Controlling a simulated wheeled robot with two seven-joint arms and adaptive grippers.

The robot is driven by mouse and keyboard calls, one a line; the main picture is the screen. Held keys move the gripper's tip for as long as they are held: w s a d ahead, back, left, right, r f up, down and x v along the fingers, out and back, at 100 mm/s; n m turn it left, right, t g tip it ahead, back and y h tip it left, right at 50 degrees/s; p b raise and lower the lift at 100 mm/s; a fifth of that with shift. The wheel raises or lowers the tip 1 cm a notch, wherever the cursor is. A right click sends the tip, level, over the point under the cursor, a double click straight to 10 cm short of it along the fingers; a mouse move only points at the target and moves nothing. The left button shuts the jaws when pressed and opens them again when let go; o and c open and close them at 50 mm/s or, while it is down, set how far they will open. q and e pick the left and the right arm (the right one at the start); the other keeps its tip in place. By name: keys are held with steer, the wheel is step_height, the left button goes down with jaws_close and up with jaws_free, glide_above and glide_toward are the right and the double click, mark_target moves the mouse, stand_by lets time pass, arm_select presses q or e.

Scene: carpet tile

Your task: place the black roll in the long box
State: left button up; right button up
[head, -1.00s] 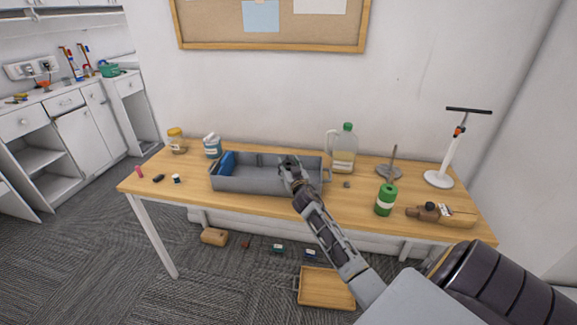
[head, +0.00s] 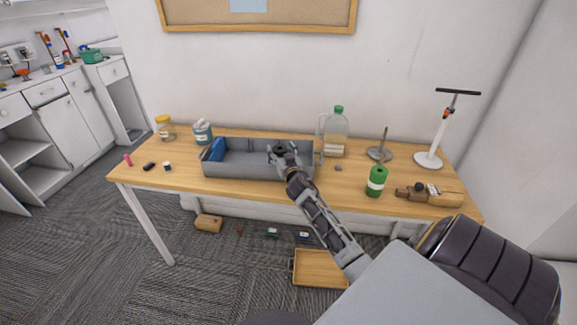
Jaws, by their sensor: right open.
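The long box (head: 240,171) is a grey open tray on the wooden table, with a blue piece (head: 214,150) inside its left end. My right gripper (head: 280,149) is over the right part of the box and is open. A dark round shape shows at its jaws; I cannot tell whether it is the black roll or part of the gripper. The gripper and arm hide part of the box's inside and its right front. A small black object (head: 149,166) lies on the table left of the box. My left gripper is out of view.
A yellow-lidded jar (head: 165,129) and blue-white tub (head: 202,133) stand left of the box. A green-capped jug (head: 336,135), green can (head: 376,182), metal stand (head: 380,153) and brown tool (head: 430,194) are to the right. A wooden tray (head: 320,270) lies on the floor.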

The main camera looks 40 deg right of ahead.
steer(key=v, duration=0.4)
steer(key=shift+v, duration=1.25)
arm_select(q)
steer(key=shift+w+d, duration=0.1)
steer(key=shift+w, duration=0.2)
arm_select(e)
steer(key=v, duration=0.3)
steer(key=shift+s, duration=0.25)
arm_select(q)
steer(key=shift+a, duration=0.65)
arm_select(e)
steer(key=shift+a, duration=0.1)
